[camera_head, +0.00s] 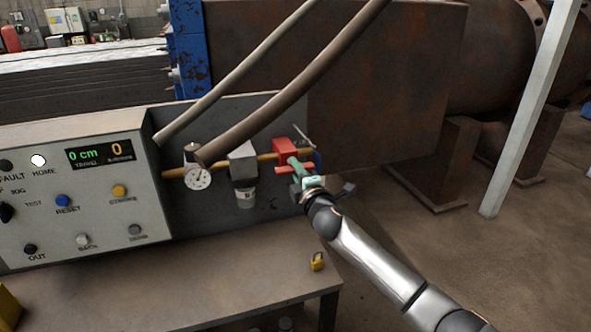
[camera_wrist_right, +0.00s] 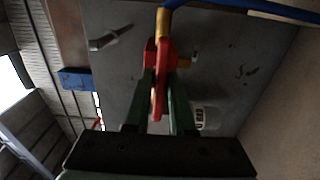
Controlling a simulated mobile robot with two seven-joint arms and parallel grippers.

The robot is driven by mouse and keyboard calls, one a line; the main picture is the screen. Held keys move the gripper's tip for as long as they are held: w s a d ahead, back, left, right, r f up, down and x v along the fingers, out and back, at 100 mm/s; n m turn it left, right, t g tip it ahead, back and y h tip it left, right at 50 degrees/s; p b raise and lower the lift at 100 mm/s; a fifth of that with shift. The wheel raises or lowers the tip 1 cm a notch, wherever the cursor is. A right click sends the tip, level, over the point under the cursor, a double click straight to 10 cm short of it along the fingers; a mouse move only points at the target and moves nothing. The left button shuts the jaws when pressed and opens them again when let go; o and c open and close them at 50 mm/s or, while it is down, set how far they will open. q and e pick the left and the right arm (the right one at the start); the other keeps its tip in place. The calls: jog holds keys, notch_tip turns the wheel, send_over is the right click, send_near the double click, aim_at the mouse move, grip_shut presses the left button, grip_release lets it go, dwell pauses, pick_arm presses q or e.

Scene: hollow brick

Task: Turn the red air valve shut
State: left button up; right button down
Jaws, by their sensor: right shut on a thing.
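The red air valve (camera_head: 284,147) sits on a yellow pipe at the right end of the panel's pipework. In the right wrist view the red valve handle (camera_wrist_right: 159,85) stands between the two green fingers of my right gripper (camera_wrist_right: 162,100). My right gripper (camera_head: 302,172) is shut on the handle, and its arm comes in from the lower right in the head view. The fingers partly hide the valve in the head view. My left gripper is not in view.
A round gauge (camera_head: 198,177) and a grey filter unit (camera_head: 243,165) sit left of the valve on the pipe. A control box (camera_head: 75,190) stands at the left. A yellow padlock (camera_head: 317,262) lies on the bench (camera_head: 200,290). Two thick hoses cross above the pipe.

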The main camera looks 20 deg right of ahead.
dwell(0.6)
jog(key=m, duration=0.4)
jog(key=shift+b, duration=0.3)
jog(key=m, duration=0.9)
jog(key=shift+p, duration=0.4)
jog(key=m+p, duration=0.1)
jog(key=m, duration=0.3)
jog(key=shift+m, duration=0.4)
jog(key=c, duration=0.9)
grip_release()
jog(key=shift+s, duration=0.15)
